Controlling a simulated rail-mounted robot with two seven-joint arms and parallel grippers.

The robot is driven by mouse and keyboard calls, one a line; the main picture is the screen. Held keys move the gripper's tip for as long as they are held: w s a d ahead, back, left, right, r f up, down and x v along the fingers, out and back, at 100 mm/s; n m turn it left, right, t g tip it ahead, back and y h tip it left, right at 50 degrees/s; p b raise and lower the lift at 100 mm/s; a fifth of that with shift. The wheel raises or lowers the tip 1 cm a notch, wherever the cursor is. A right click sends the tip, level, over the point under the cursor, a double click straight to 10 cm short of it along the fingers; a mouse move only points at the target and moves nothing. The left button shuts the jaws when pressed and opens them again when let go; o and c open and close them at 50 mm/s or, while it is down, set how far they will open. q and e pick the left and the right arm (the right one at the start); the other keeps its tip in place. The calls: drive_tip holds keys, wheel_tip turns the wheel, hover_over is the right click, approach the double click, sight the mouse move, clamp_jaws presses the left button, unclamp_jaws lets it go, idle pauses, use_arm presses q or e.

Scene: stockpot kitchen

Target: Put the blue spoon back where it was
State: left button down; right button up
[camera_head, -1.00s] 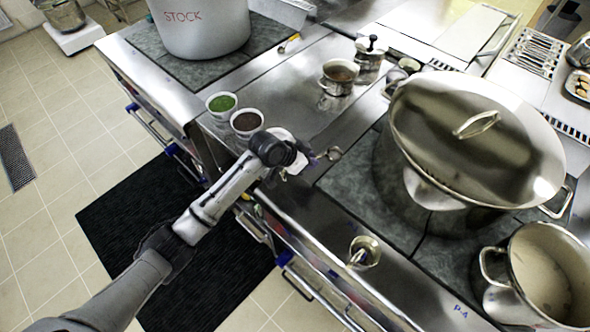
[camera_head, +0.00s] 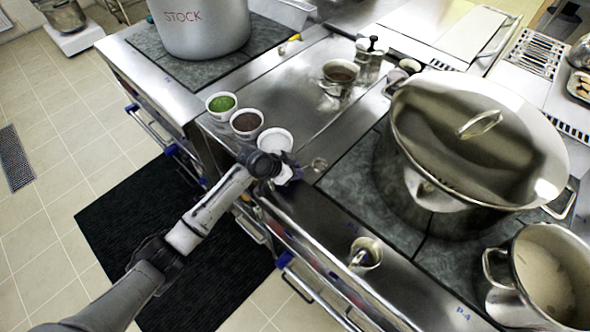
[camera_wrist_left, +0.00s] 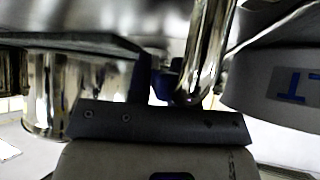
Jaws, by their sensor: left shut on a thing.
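My left gripper (camera_head: 288,168) is shut at the counter's front edge, beside a white bowl (camera_head: 276,139). It appears to hold the blue spoon, whose small round metal end (camera_head: 319,163) shows just right of the fingers. The fingers and arm hide most of the handle. In the left wrist view, a shiny metal shaft (camera_wrist_left: 207,50) rises by the fingers (camera_wrist_left: 165,85), with a little blue between them. My right gripper is not in view.
Green-filled (camera_head: 221,104) and brown-filled (camera_head: 246,123) bowls stand in a row with the white one. A small metal jug (camera_head: 365,252) with something in it stands on the front counter. A large lidded pot (camera_head: 400,150) fills the right burner. Bare steel lies behind the bowls.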

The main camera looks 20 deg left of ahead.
use_arm(q)
drive_tip(key=c, duration=1)
unclamp_jaws()
drive_tip(key=shift+a+r, duration=0.1)
drive_tip(key=shift+r, duration=0.1)
drive_tip(key=p+v, duration=0.1)
drive_tip(key=v, duration=0.9)
drive_tip(key=shift+s+a+r+p, duration=0.15)
drive_tip(key=shift+r+p, duration=0.05)
drive_tip(key=shift+p, duration=0.15)
drive_tip(key=shift+s+a+r, duration=0.25)
drive_tip(key=shift+s+r, duration=0.1)
drive_tip(key=shift+r, duration=0.05)
